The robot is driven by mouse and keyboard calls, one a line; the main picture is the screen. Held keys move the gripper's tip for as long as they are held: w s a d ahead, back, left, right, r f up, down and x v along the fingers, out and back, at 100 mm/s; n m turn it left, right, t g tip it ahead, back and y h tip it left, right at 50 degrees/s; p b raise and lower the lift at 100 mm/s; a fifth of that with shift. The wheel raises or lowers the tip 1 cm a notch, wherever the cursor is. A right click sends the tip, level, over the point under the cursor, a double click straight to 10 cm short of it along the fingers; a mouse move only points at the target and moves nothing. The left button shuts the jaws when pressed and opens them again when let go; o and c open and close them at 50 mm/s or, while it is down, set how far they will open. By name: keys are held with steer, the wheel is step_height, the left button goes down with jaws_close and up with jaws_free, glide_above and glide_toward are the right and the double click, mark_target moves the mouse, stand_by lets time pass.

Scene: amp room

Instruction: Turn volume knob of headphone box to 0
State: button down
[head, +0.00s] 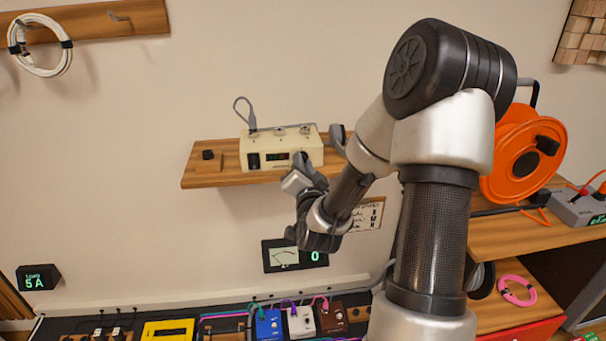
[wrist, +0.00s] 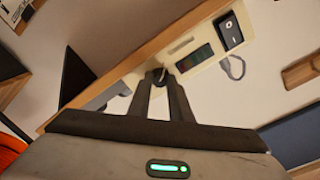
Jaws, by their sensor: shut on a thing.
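The headphone box (head: 285,138) is a cream box on a wooden wall shelf. It also shows tilted in the wrist view (wrist: 205,37). Its front has a small dark display (head: 278,157) with green characters too small to read, and a black square part (head: 253,161) at the left. My gripper (head: 302,161) is at the right part of the box's front. In the wrist view its fingertips (wrist: 158,79) are shut around a small black knob (wrist: 157,74) beside the display. The fingers partly hide the knob, and I cannot read its setting.
The wooden shelf (head: 218,176) also holds a small black item (head: 207,155) left of the box. A grey cable loop (head: 242,108) rises behind the box. A meter panel (head: 285,256) showing 0 hangs below. An orange cable reel (head: 515,150) stands right of my arm.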

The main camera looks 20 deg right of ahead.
steer(key=shift+r+n+b, duration=0.1)
steer(key=shift+n+b, duration=1.4)
steer(key=shift+n, duration=0.1)
steer(key=c, duration=1.6)
jaws_free()
